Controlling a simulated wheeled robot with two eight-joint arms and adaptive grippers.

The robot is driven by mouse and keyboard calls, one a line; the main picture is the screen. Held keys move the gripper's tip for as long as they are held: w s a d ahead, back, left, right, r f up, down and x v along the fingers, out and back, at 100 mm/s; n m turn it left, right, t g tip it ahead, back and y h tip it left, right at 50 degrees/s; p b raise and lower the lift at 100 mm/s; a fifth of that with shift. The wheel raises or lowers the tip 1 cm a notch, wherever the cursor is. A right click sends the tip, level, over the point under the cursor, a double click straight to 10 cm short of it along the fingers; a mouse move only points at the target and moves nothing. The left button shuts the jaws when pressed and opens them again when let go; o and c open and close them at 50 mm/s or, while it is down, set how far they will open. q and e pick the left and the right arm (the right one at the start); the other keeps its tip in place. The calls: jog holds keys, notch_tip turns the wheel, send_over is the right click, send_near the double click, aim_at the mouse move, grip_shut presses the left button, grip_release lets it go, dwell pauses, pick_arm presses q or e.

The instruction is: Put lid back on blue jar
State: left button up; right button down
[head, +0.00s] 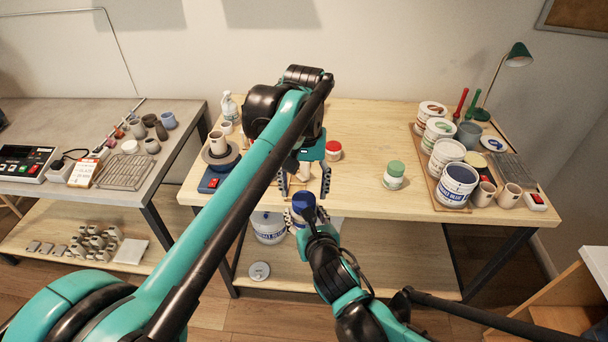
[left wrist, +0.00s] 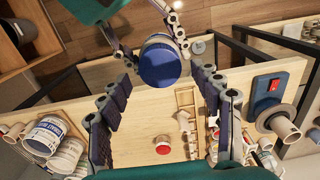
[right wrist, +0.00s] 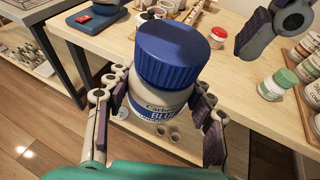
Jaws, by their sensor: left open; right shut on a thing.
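The blue jar (right wrist: 158,100) is white with a blue label, and a ribbed blue lid (right wrist: 170,55) sits on its top. My right gripper (right wrist: 158,112) is shut around the jar's body and holds it slightly tilted in the right wrist view. In the head view the blue lid (head: 303,200) shows by the table's front edge. My left gripper (head: 305,184) is open and empty just beyond the jar. In the left wrist view the lid (left wrist: 160,65) lies beyond and between its open fingers. Whether the lid is fully seated cannot be told.
A red-lidded jar (head: 333,150) and a green-lidded jar (head: 394,175) stand on the wooden table (head: 370,130). Several paint tubs, including a blue one (head: 456,185), and cups fill the right end. A grey wheel with a cup (head: 220,160) is at left. The table's middle is mostly clear.

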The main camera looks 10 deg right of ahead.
aim_at(304, 199)
pick_arm(q)
jog(key=shift+f, duration=1.55)
jog(key=c, duration=1.2)
jog(key=o, duration=1.4)
jog(key=shift+c, duration=0.2)
jog(key=shift+r, duration=0.1)
